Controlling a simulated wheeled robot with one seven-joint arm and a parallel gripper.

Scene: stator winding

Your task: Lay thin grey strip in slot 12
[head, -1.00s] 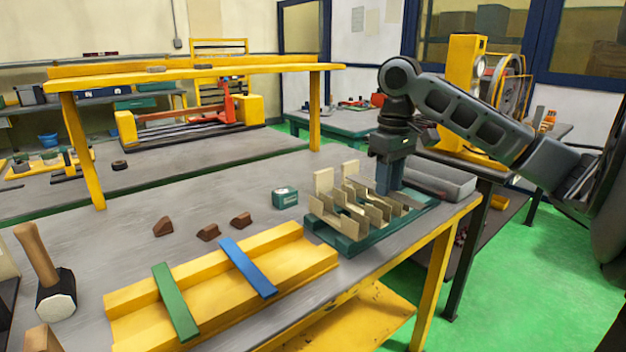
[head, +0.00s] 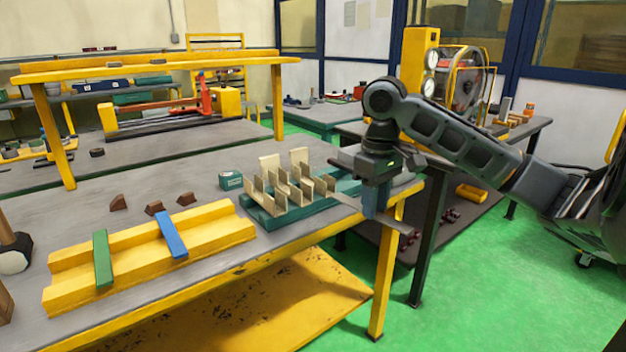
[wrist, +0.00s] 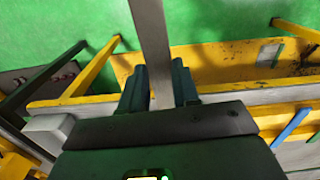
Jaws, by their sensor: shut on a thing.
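A thin grey strip (head: 402,226) is held between the fingers of my gripper (head: 376,208). In the wrist view the strip (wrist: 152,40) runs outward from between the two teal fingers of my gripper (wrist: 158,90). The gripper hangs past the right front edge of the workbench, with the strip crossing it near the fingertips. The slotted fixture, a green base (head: 282,219) with several upright beige plates, stands on the bench left of the gripper. No slot numbers are readable, so I cannot tell which gap is slot 12.
A yellow channel block (head: 210,231) with a green bar (head: 103,260) and a blue bar (head: 172,235) across it lies left of the fixture. Several brown wedges and a small green box (head: 231,180) are behind. Green floor is open at right.

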